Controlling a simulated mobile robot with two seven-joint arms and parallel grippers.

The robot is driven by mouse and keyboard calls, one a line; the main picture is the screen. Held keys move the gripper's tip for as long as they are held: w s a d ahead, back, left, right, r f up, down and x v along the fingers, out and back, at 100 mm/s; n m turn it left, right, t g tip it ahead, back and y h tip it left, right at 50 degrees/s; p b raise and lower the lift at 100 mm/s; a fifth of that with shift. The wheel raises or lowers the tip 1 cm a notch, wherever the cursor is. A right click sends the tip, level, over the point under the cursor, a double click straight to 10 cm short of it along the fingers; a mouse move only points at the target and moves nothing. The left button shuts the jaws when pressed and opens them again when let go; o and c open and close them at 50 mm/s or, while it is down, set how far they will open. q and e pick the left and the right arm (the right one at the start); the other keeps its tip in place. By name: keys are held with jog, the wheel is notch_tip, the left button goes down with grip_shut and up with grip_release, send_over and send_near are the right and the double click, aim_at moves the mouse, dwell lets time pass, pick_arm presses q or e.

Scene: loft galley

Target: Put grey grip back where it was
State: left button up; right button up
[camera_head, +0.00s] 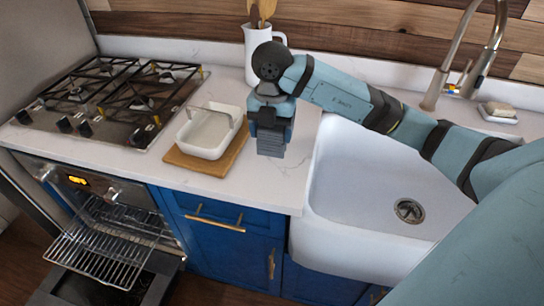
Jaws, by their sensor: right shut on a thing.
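My right gripper (270,132) points down over the counter between the white dish and the sink. It is shut on a grey ribbed piece at its lower end, which I take to be the grey grip (271,148). The jaws hide most of this piece, and I cannot tell its full shape. Whether it touches the counter is unclear. My left gripper is out of view.
A white dish (204,137) with a raised handle stands on a wooden board (187,163), just left of the gripper. A white jug (254,66) with utensils stands behind. The white sink (345,190) lies right, the gas hob (117,98) left. The oven rack (110,240) is pulled out below.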

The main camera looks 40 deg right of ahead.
notch_tip(320, 180, down, 8)
jog(key=shift+r, duration=0.1)
dwell(0.4)
jog(key=shift+f, duration=0.2)
jog(key=o, duration=0.9)
jog(key=shift+r, duration=0.2)
